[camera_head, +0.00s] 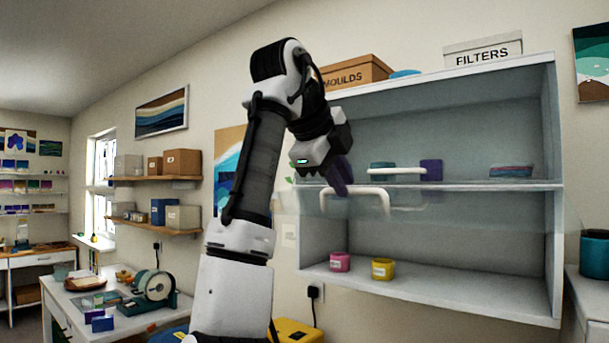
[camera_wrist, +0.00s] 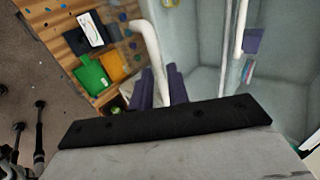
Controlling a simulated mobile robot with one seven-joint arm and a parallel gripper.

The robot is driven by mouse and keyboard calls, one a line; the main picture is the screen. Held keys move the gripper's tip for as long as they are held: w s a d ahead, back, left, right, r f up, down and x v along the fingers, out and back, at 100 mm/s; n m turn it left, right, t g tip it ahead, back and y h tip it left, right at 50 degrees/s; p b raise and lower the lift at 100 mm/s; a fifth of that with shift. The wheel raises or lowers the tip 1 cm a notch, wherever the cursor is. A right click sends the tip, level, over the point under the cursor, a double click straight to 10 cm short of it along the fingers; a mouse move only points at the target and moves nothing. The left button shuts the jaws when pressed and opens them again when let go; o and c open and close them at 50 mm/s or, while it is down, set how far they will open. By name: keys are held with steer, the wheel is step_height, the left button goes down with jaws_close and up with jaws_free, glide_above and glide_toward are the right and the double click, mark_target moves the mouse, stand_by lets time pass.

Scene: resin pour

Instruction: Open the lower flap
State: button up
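The wall cabinet (camera_head: 556,230) has an upper and a lower compartment. The lower flap (camera_head: 300,203) is a clear panel swung up and outward, sticking out in front of the cabinet near middle-shelf height. Its white bar handle (camera_head: 378,197) shows in the head view, and also in the wrist view (camera_wrist: 151,48). My gripper (camera_head: 341,188) is at the left end of this handle. In the wrist view its purple fingers (camera_wrist: 160,90) stand close on both sides of the bar, seemingly shut on it. Another white handle (camera_head: 391,171) lies just above.
A pink jar (camera_head: 340,262) and a yellow jar (camera_head: 382,268) stand in the lower compartment, visible below the flap. MOULDS (camera_head: 352,74) and FILTERS (camera_head: 482,50) boxes sit on top. A workbench (camera_head: 72,300) is at left; a teal container (camera_head: 594,256) stands at right.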

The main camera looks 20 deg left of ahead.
steer(key=s+a+r+b, duration=0.1)
steer(key=s+a, duration=0.3)
steer(key=s, duration=0.8)
steer(key=shift+s+a+b, duration=0.2)
steer(key=shift+b, duration=0.3)
steer(key=shift+w, duration=0.1)
